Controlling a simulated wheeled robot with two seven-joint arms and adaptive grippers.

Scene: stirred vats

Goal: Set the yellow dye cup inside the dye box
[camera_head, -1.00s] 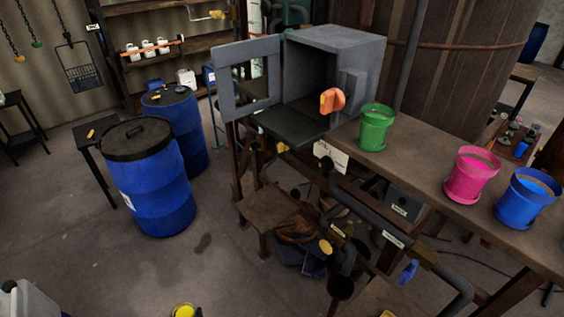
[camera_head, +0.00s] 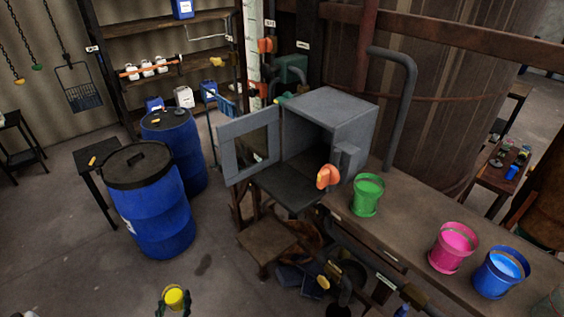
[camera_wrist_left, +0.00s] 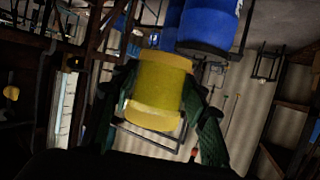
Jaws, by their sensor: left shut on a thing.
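The yellow dye cup (camera_head: 174,298) is at the bottom of the head view, left of centre, and it fills the middle of the left wrist view (camera_wrist_left: 160,90). My left gripper (camera_head: 173,301) is shut on it, with dark fingers on both sides of the cup. My right gripper is not in view.
Green (camera_head: 367,195), pink (camera_head: 453,248) and blue (camera_head: 500,273) cups stand on the bench right of the box. An orange knob (camera_head: 328,177) sits by the box opening. Blue drums (camera_head: 158,215) stand at left.

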